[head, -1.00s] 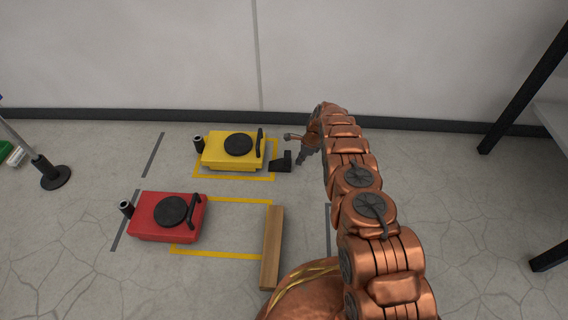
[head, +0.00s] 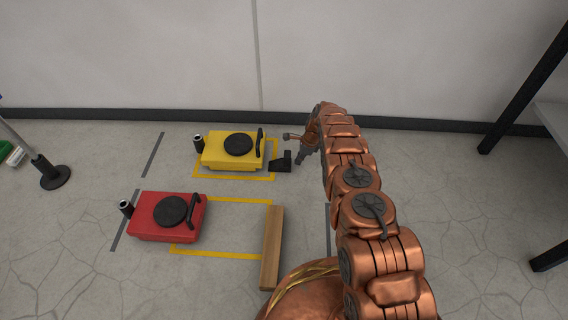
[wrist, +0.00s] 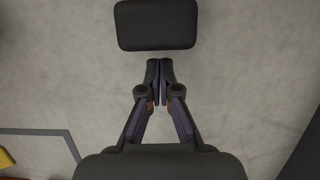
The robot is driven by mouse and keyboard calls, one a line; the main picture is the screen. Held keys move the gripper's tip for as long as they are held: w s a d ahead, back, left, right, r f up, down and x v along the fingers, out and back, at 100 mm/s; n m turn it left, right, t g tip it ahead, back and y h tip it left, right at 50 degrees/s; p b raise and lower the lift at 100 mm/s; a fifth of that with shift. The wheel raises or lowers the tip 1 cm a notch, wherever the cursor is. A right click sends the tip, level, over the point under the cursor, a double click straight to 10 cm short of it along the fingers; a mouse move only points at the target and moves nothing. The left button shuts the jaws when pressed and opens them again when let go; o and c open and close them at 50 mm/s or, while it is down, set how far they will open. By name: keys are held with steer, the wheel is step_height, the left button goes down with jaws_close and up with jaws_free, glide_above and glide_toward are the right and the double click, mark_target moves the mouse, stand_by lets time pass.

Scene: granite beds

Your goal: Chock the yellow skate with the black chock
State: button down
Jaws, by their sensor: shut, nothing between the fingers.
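The yellow skate (head: 230,152), with a black round pad and a black handle, sits on the floor at the far centre in the head view. The black chock (head: 282,163) is an L-shaped block at its right side. I cannot tell whether the two touch. My gripper (head: 300,160) is just right of the chock, pointing down, shut and empty. In the wrist view the closed fingertips (wrist: 160,66) meet over grey floor. A dark rounded block shows beyond them at the top; I cannot tell whether it is the chock. A bit of yellow shows at the lower left.
A red skate (head: 168,218) stands nearer, at the left. A wooden beam (head: 272,247) lies on the floor right of the nearer yellow floor marking. A wall runs behind. A dark post base (head: 55,178) is at far left, and a dark-legged table (head: 552,125) at right.

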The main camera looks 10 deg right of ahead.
mark_target(285, 159)
steer(key=shift+w+a+b, duration=0.2)
steer(key=shift+a+b, duration=0.05)
steer(key=shift+a, duration=0.75)
steer(key=shift+w+a+b, duration=0.2)
steer(key=shift+a+b, duration=0.05)
steer(key=shift+a, duration=0.75)
steer(key=shift+w+a+b, duration=0.2)
steer(key=shift+a+b, duration=0.05)
steer(key=shift+a, duration=0.75)
steer(key=shift+d, duration=0.1)
steer(key=shift+s+d, duration=0.2)
steer(key=shift+d, duration=0.75)
steer(key=shift+r+p, duration=2.1)
steer(key=shift+r, duration=2.4)
steer(key=shift+r, duration=0.1)
